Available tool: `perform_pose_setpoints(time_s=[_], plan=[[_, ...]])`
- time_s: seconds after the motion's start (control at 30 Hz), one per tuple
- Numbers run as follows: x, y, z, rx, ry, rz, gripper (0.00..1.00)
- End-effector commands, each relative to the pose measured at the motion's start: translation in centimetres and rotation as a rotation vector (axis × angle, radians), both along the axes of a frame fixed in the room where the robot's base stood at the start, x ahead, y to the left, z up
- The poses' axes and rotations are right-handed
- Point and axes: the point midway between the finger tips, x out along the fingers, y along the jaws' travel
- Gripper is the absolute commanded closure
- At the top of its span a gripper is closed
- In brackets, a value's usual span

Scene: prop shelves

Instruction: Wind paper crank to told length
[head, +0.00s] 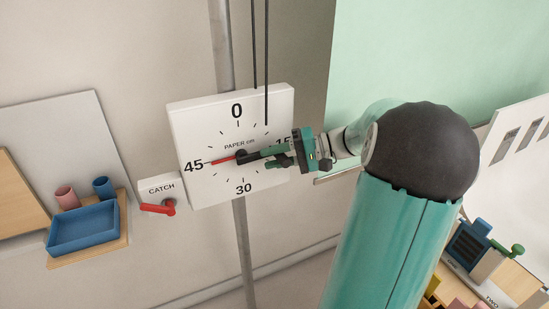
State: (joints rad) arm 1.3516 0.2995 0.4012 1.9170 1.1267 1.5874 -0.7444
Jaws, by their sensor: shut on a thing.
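The white dial (202,120) marked PAPER cm is mounted on a grey post, with 0 at the top, 45 at the left and 30 at the bottom. Its red pointer (222,160) points left, close to 45. A dark crank (250,155) sits at the dial's centre, its arm reaching to the right. My gripper (282,158) is shut on the crank's handle at the dial's right side and partly hides the 15 mark. A CATCH plate (158,187) with a red lever (159,207) is left of the dial; the lever lies nearly level.
A shelf at left holds a blue tray (82,230), a pink cup (66,197) and a blue cup (103,187). Two dark lines (254,45) rise above the dial. A bench at lower right carries a blue-and-green device (475,240). My arm covers the middle right.

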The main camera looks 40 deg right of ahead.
Motion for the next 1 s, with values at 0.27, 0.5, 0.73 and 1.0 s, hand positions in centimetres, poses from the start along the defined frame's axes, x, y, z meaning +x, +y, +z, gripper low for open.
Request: perform_pose_setpoints(time_s=[0.27, 0.5, 0.73, 1.0], plan=[[0.1, 0.3, 0.7, -0.137, 0.046, 0.003, 1.00], [0.2, 0.7, 2.2, -0.343, 0.105, 0.005, 1.00], [0.4, 1.4, 3.5, -0.552, 0.165, 0.005, 1.00], [0.8, 2.5, 4.8, -0.797, 0.235, 0.005, 1.00]])
